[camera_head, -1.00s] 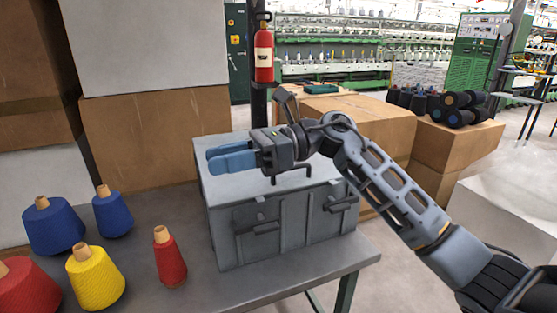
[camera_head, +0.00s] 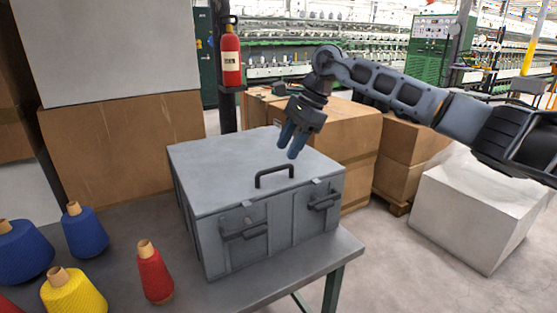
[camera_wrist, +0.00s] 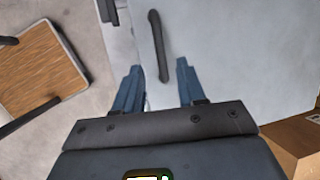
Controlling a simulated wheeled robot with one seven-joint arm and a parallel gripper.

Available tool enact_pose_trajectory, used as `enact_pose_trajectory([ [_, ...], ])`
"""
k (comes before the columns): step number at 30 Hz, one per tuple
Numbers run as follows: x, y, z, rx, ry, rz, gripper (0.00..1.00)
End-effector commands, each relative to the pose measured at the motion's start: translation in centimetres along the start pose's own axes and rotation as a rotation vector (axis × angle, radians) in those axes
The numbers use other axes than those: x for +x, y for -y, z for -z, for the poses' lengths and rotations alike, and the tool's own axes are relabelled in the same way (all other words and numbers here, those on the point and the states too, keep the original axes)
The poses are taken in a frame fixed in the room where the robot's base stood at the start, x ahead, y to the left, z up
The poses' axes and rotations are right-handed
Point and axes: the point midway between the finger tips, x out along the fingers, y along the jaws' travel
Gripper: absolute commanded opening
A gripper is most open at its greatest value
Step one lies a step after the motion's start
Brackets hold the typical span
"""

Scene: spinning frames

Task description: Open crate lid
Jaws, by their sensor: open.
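A grey crate (camera_head: 195,230) stands on the table with its lid (camera_head: 215,165) shut. A dark bar handle (camera_head: 274,176) sits on the lid near its front edge, and two latches (camera_head: 243,230) (camera_head: 325,200) are on the front wall. My gripper (camera_head: 292,147) is above the lid, behind the handle, with its blue fingers pointing down. In the wrist view my gripper (camera_wrist: 157,85) is open and empty; the handle (camera_wrist: 159,45) lies beyond the fingertips, lined up between them, over the pale lid (camera_wrist: 235,50). The handle is apart from the fingers.
Yarn cones stand left of the crate on the table (camera_head: 225,291): red (camera_head: 154,275), yellow (camera_head: 75,295) and blue (camera_head: 83,232). Cardboard boxes (camera_head: 345,135) are behind. A fire extinguisher (camera_head: 231,60) hangs on a post. A white block (camera_head: 470,215) stands on the floor at right.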

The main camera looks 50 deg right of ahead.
Motion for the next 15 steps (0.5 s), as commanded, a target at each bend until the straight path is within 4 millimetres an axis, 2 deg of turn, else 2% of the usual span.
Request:
enact_pose_trajectory([
  [7, 3.7, 0.0, -0.1, 0.001, 0.004, -0.002, 0.40],
  [15, 5.1, 0.0, -0.1, 0.000, 0.002, 0.000, 0.40],
])
